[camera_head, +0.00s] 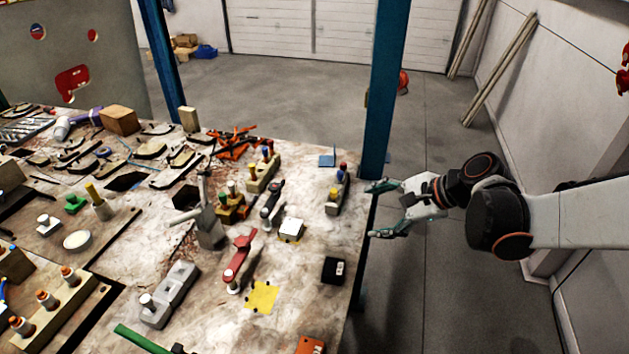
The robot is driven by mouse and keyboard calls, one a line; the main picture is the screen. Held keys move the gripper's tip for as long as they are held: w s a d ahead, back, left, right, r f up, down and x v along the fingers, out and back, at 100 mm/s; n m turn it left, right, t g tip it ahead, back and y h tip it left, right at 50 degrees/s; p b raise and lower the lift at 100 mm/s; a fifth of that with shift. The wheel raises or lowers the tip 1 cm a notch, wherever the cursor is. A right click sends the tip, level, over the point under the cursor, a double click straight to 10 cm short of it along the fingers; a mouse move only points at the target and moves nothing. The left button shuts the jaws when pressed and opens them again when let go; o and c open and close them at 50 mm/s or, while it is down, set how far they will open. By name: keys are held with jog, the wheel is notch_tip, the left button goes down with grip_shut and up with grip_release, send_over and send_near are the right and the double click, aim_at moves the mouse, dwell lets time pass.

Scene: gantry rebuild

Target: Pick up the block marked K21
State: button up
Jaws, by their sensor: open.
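A small black block (330,271) with a white label lies near the right edge of the workbench (215,325). The marking on its label is too small to read, so I cannot tell whether it is K21. An orange-red block (309,345) with dark marks is partly cut off at the bottom edge of the picture. My gripper (375,211) is open and empty at the right edge of the bench. Its fingers point left, above and to the right of the black block in the picture, apart from it.
A blue post (383,90) stands just behind my gripper. A white-topped box (291,229), red tool (239,260) and yellow patch (262,297) lie further left. Bench surface around the black block is clear.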

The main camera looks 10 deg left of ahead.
jog(key=w+a+f+m+y, duration=0.1)
jog(key=a+f, duration=0.1)
jog(key=w+a+f+m+g+y, duration=0.1)
jog(key=a+f+m, duration=0.1)
jog(key=f, duration=0.1)
jog(key=w+a+f+m+g+y, duration=0.1)
jog(key=w+a+f+m+y, duration=0.1)
jog(key=f, duration=0.1)
jog(key=shift+f, duration=0.25)
jog(key=shift+a+f+m+y, duration=0.35)
jog(key=shift+f+m+y, duration=0.05)
jog(key=shift+f, duration=0.2)
jog(key=shift+s+a+f, duration=0.1)
jog(key=shift+a+f, duration=0.1)
jog(key=shift+a, duration=0.05)
jog(key=b, duration=0.1)
send_near(298, 227)
jog(key=shift+w+a+f, duration=0.2)
jog(key=shift+a+f, duration=0.25)
jog(key=shift+a, duration=0.1)
jog(key=shift+w+a+f, duration=0.25)
jog(key=shift+a+f, duration=0.15)
jog(key=shift+a, duration=0.15)
jog(key=shift+s+r+b+x, duration=0.15)
jog(key=shift+b+x, duration=0.5)
jog(key=shift+x, duration=0.95)
jog(key=shift+s+r+b+x, duration=0.15)
jog(key=shift+b+x, duration=0.5)
jog(key=shift+x, duration=1)
jog(key=shift+a+r, duration=0.1)
